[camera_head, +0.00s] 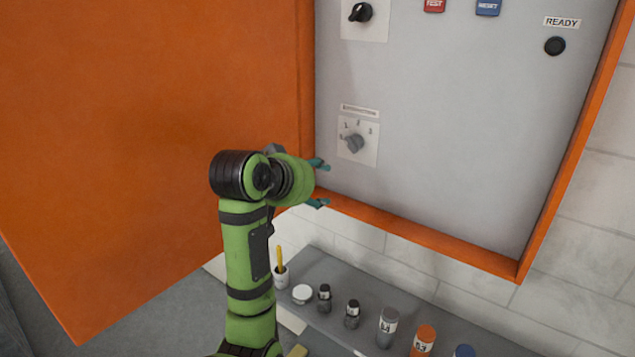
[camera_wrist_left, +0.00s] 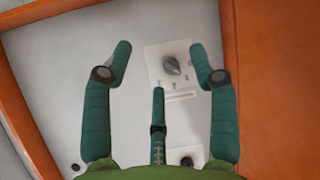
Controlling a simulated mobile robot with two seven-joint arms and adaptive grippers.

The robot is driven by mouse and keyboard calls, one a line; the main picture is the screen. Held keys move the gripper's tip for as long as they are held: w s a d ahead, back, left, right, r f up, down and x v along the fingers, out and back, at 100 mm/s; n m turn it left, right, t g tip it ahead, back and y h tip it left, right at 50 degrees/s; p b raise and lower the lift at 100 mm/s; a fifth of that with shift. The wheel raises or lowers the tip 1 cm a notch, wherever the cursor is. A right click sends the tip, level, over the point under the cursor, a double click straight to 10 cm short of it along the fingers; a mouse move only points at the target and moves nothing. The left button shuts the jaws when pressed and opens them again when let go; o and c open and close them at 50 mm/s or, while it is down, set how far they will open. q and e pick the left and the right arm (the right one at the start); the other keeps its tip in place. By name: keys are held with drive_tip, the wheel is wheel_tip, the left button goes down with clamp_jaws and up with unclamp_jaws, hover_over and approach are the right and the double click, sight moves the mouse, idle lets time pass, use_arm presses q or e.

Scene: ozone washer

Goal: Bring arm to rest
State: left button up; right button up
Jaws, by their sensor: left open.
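My left arm is green and comes up from the bottom of the head view. My left gripper (camera_head: 319,183) is open and empty, with its teal fingers just below and left of the lower rotary knob (camera_head: 354,143). In the left wrist view the left gripper (camera_wrist_left: 159,62) has its fingers spread apart, and a knob on a white plate (camera_wrist_left: 172,66) shows between and beyond them. No finger visibly touches the knob. My right gripper shows in neither view.
An open orange cabinet door (camera_head: 150,130) fills the left. The grey panel (camera_head: 450,130) carries an upper black knob (camera_head: 360,12), red and blue buttons and a READY light. Below, a grey shelf (camera_head: 455,328) holds several bottles and a cup with a yellow tool (camera_head: 281,275).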

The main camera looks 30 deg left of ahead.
use_arm(q)
drive_tip(key=w+d+f+m+g+b, duration=0.1)
drive_tip(key=d+f+g+b, duration=0.1)
drive_tip(key=f, duration=1.6)
drive_tip(key=w+d+f+g+b, duration=0.1)
drive_tip(key=w+d+f+g, duration=0.1)
drive_tip(key=f, duration=1.6)
drive_tip(key=s+d+f+m+g+b, duration=0.1)
drive_tip(key=s+f, duration=0.5)
drive_tip(key=f, duration=0.5)
drive_tip(key=s+d+f+m+g+b, duration=0.1)
drive_tip(key=s+f+g, duration=0.1)
drive_tip(key=s+f, duration=0.65)
drive_tip(key=s+d+f+m+g, duration=0.1)
drive_tip(key=s+f, duration=0.6)
drive_tip(key=s, duration=0.5)
drive_tip(key=s+d+f+m+g+b, duration=0.1)
drive_tip(key=s+f, duration=0.7)
drive_tip(key=s, duration=0.4)
drive_tip(key=s+d+f+g+b, duration=0.1)
drive_tip(key=s+f, duration=0.7)
drive_tip(key=s, duration=0.3)
drive_tip(key=shift+s+d+m+g, duration=0.4)
